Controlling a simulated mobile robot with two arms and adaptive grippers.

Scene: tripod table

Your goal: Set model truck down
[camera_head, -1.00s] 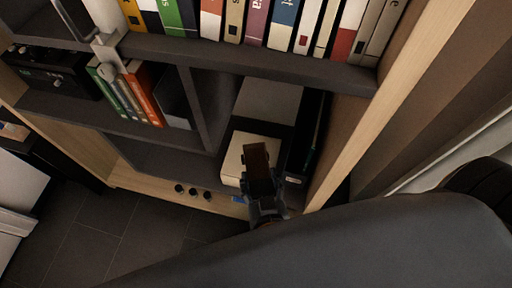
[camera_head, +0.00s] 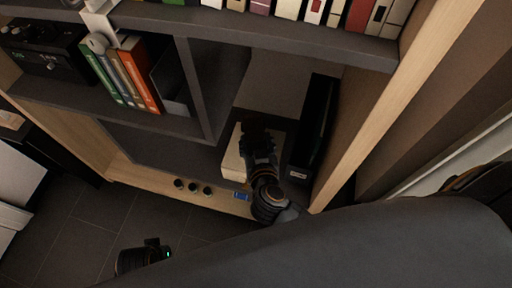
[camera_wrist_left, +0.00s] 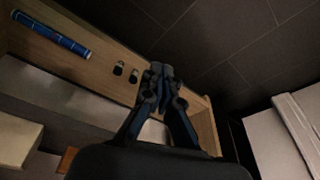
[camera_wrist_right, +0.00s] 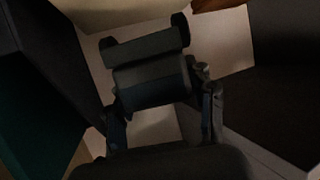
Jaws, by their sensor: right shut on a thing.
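My right gripper (camera_wrist_right: 165,115) is shut on the model truck (camera_wrist_right: 150,78), a dark body with small round wheels, in the right wrist view. In the head view the right gripper (camera_head: 260,150) is inside the lower right compartment, with the dark truck (camera_head: 255,129) at its tip, over or against a cream box (camera_head: 234,162). I cannot tell whether the truck touches a surface. My left gripper (camera_wrist_left: 162,75) has its fingertips together and holds nothing in the left wrist view. In the head view my left wrist is low over the floor.
A black binder (camera_head: 314,125) stands right of the truck, near the wooden side panel (camera_head: 400,105). A blue cylinder (camera_head: 241,196) and small dark round things (camera_head: 193,187) lie along the shelf's front edge. Books (camera_head: 135,75) stand in the left compartment. Dark floor tiles are open below.

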